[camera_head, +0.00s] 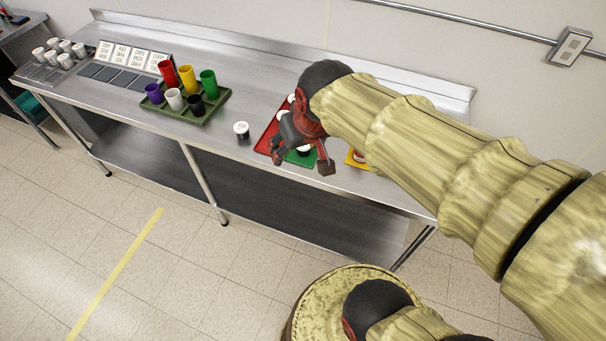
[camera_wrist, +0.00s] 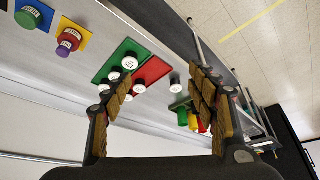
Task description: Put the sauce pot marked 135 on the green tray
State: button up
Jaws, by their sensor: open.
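The green tray (camera_head: 290,157) lies near the counter's front edge, partly hidden by my gripper (camera_head: 302,164). It also shows in the wrist view (camera_wrist: 112,62), with a white-lidded pot (camera_wrist: 129,63) on it. More white-lidded dark pots stand around the green and red trays, partly hidden by my fingers. One white-lidded dark pot (camera_head: 241,129) stands alone on bare counter left of the red tray; it shows too in the wrist view (camera_wrist: 175,80). I cannot read 135 on any lid. My gripper (camera_wrist: 160,86) is open and empty, above the trays.
The red tray (camera_head: 266,142) adjoins the green one. A yellow tray (camera_head: 350,161) with a pot is to the right. A dark green tray (camera_head: 205,117) of coloured cups stands left, with cards (camera_head: 121,56) and white cups (camera_head: 54,56) beyond. Bare counter lies between.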

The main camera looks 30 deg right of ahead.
jog(key=s+a+r+n, duration=0.1)
jog(key=s+a, duration=0.2)
jog(key=s, duration=0.6)
jog(key=shift+s+a+r+y, duration=0.15)
jog(key=shift+a+r+y, duration=0.15)
dwell(0.6)
